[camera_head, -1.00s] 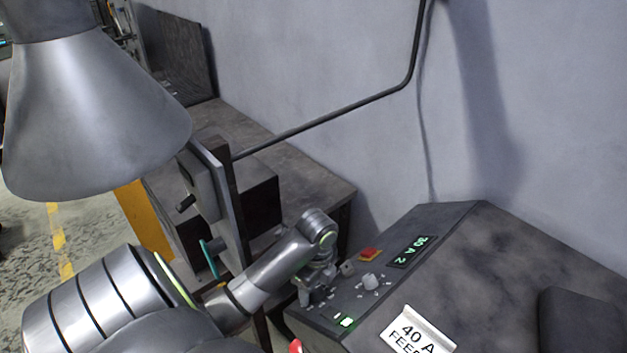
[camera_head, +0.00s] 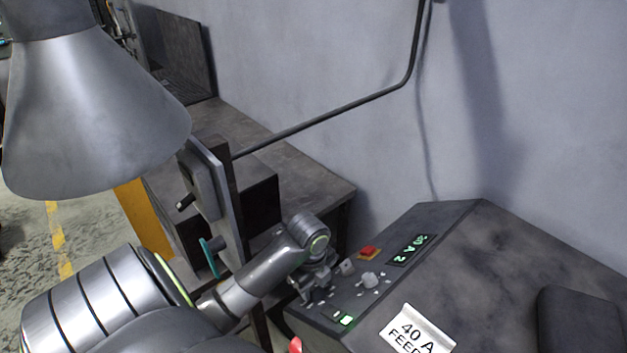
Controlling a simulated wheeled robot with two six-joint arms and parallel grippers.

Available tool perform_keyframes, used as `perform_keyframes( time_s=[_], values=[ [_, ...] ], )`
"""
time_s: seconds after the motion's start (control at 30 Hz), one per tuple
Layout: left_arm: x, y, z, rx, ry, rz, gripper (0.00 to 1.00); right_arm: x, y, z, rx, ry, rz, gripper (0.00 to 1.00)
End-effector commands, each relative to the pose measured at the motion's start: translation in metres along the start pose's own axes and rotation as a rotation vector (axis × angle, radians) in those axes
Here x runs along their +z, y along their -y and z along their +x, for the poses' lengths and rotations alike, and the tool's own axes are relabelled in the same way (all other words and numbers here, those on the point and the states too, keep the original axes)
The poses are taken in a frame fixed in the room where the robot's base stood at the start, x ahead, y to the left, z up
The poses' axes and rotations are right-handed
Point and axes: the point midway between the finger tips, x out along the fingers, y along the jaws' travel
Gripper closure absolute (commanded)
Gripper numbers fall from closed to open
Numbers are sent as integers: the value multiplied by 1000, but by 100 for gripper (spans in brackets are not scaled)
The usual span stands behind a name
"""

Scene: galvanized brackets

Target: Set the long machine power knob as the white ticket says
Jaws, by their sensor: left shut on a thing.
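The long machine's sloped dark panel (camera_head: 455,235) is at the lower right. The white ticket (camera_head: 415,333) on it reads "40 A" with "FEED" below, cut off by the frame edge. A green-lit display (camera_head: 411,250) shows a current figure that looks like 30 A, with a 2 after it; its first digit is hard to read. My left gripper (camera_head: 318,287) is low at the panel's left part, shut on a knob that its fingers mostly hide. A pale round knob (camera_head: 370,280) with marks around it is just right of the gripper. My right gripper is out of view.
A dark bench (camera_head: 310,180) stands behind. A thin pipe (camera_head: 330,120) runs along the wall.

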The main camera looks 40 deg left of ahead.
Motion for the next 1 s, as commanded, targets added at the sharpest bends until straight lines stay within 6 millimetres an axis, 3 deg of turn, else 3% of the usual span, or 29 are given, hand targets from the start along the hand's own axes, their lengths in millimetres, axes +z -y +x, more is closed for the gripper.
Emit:
perform_keyframes(
  time_s=[0.6,1.0],
  values=[
    [3,-4,4,-294,-39,382,86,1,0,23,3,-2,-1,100],
    [3,-3,2,-373,-53,485,86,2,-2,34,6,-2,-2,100]
  ],
)
